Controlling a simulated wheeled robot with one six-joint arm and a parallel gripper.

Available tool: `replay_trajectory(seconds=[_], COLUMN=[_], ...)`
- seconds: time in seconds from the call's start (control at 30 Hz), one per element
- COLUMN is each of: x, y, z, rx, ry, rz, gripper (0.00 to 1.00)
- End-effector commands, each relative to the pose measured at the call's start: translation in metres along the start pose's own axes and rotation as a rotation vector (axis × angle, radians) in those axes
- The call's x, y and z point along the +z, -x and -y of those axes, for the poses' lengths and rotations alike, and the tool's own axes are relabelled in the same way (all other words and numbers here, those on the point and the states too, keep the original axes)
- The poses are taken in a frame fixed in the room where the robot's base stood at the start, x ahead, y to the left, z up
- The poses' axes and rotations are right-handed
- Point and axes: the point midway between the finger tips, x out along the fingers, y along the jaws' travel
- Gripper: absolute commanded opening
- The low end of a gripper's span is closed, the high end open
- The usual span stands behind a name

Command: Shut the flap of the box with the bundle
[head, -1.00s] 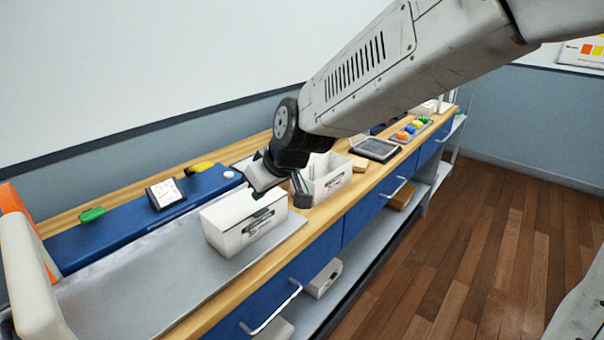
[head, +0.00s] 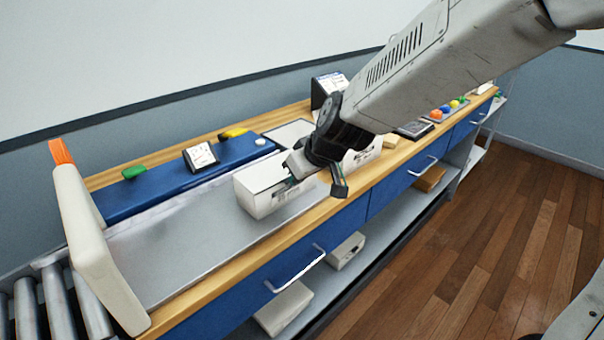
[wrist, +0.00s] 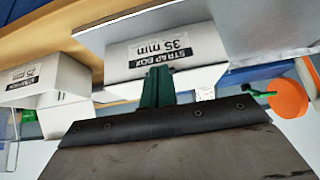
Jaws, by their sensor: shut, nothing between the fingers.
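A white strap box (head: 258,203) stands on the grey mat near the bench's front edge. Its white top looks closed or nearly closed in the head view. It shows upside down in the wrist view with a 35 mm label (wrist: 168,49). My gripper (head: 292,180) is shut and empty at the box's upper front edge. Its green fingers also show in the wrist view (wrist: 157,85), overlapping the box's edge; I cannot tell if they touch. A second white box (head: 358,160) stands to the right, partly behind my arm, and shows a 25 mm label (wrist: 40,73). No bundle is visible.
A blue rail (head: 160,186) at the back holds a small display (head: 200,156), a green item (head: 134,172) and a yellow item (head: 233,132). A pale orange-topped post (head: 85,230) stands left beside rollers (head: 60,297). The mat (head: 190,250) left of the box is clear.

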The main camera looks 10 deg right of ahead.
Motion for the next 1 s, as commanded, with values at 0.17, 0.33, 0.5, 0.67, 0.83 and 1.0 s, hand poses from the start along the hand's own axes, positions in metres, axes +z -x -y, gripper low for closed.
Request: replay_trajectory(seconds=[0.17, 0.33, 0.5, 0.67, 0.83, 1.0], x=[0.001, 0.0, -0.003, -0.006, -0.012, -0.027], y=[-0.001, -0.004, -0.011, -0.016, -0.008, 0.02], z=[0.002, 0.003, 0.003, 0.003, 0.0, -0.01], rx=[-0.002, -0.003, -0.004, -0.003, -0.001, 0.008], ry=[0.001, 0.003, 0.004, 0.003, 0.001, -0.01], rz=[0.004, 0.004, 0.007, 0.005, 0.001, 0.0], gripper=[0.0, 0.0, 0.0, 0.0, 0.0, 0.0])
